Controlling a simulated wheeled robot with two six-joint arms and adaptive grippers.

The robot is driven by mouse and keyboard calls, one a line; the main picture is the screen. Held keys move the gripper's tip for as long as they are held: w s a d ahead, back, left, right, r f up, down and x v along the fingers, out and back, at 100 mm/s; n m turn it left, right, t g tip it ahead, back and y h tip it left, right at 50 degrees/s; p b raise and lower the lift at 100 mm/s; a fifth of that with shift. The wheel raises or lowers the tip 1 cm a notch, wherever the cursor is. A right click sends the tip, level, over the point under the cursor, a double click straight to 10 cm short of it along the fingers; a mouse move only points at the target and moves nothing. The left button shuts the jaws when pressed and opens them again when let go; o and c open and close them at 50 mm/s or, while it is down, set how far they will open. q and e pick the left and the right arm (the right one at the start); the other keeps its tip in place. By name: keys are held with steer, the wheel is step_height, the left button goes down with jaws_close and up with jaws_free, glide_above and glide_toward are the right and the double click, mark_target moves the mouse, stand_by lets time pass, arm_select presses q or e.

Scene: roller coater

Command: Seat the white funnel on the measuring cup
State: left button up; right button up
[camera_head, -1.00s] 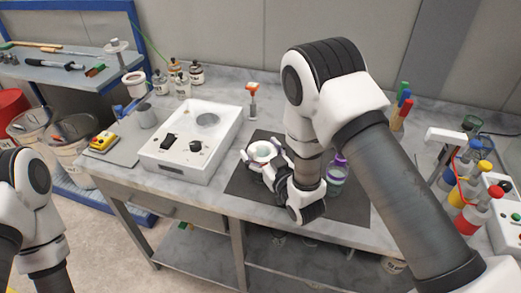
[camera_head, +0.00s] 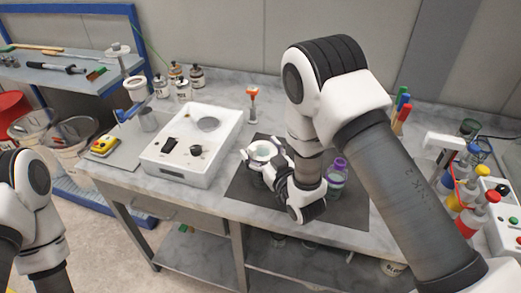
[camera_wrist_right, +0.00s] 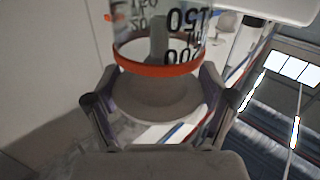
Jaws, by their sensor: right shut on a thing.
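My right gripper (camera_head: 262,157) is shut on the white funnel (camera_head: 263,149), one finger on each side of its rim, over the dark mat. In the right wrist view, which is upside down, the funnel (camera_wrist_right: 158,98) lies between the fingers. The clear measuring cup (camera_wrist_right: 188,22), with black numbers and an orange rim, is directly below the funnel in the real scene. The funnel's grey stem shows inside the cup. I cannot tell whether the funnel's cone touches the rim. In the head view the cup is mostly hidden. My left gripper is out of view.
A purple-capped bottle (camera_head: 337,172) stands close to the right of my right wrist. A white instrument box (camera_head: 180,170) is left of the dark mat (camera_head: 240,185). An orange-topped stand (camera_head: 253,103) is behind. Coloured bottles (camera_head: 470,190) stand at the right.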

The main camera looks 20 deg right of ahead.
steer(key=o, duration=0.8)
steer(key=shift+o, duration=0.2)
steer(key=shift+s, duration=0.1)
